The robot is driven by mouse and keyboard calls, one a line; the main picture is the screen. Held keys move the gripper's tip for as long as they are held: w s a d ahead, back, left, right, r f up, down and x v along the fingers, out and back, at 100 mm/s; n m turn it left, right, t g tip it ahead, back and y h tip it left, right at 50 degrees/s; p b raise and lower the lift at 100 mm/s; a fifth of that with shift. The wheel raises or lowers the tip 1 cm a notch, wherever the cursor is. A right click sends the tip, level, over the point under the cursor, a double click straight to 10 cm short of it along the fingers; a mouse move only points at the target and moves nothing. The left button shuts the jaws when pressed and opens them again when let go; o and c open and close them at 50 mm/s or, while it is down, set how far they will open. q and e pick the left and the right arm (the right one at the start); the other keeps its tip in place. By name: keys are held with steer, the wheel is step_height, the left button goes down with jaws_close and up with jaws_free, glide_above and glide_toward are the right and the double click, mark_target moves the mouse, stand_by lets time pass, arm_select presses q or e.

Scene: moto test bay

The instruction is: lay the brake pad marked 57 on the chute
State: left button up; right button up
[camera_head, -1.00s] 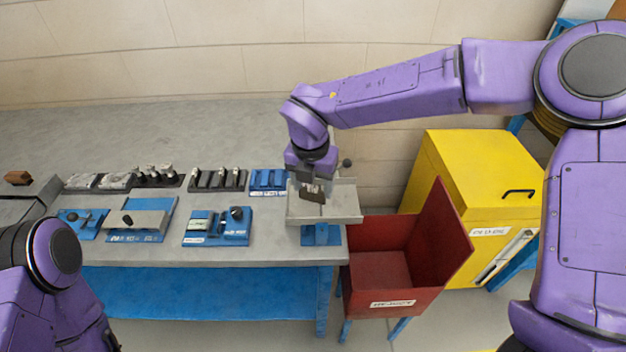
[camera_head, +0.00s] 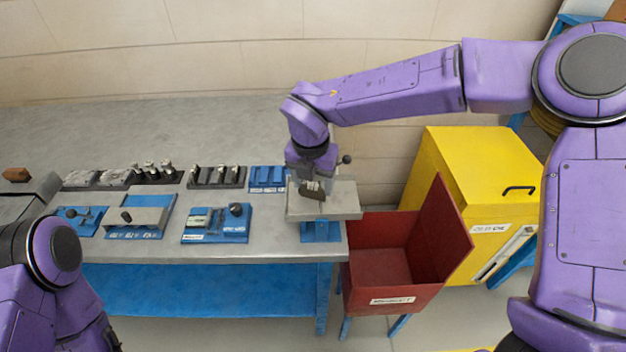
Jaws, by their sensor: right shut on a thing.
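My right gripper (camera_head: 312,184) points down over the chute and is shut on a dark brown brake pad (camera_head: 313,192). The chute (camera_head: 342,203) is a grey metal tray on a blue stand at the right end of the bench. The pad is at or just above the chute's surface; I cannot tell whether it touches. The number on the pad is too small to read.
A red bin (camera_head: 392,292) stands right of the chute, below bench height. A yellow cabinet (camera_head: 475,185) is behind it. Blue fixtures (camera_head: 216,225) and racks of small parts (camera_head: 217,178) fill the bench (camera_head: 268,243) left of the chute. A brown block (camera_head: 17,175) lies far left.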

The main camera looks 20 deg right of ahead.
steer(key=shift+f, duration=0.15)
steer(key=shift+f+b, duration=0.4)
steer(key=shift+b, duration=0.1)
steer(key=shift+f, duration=0.15)
steer(key=shift+f+b, duration=0.4)
steer(key=shift+b, duration=0.05)
stand_by(0.7)
steer(key=o, duration=1.2)
steer(key=shift+c, duration=0.2)
steer(key=shift+r, duration=0.1)
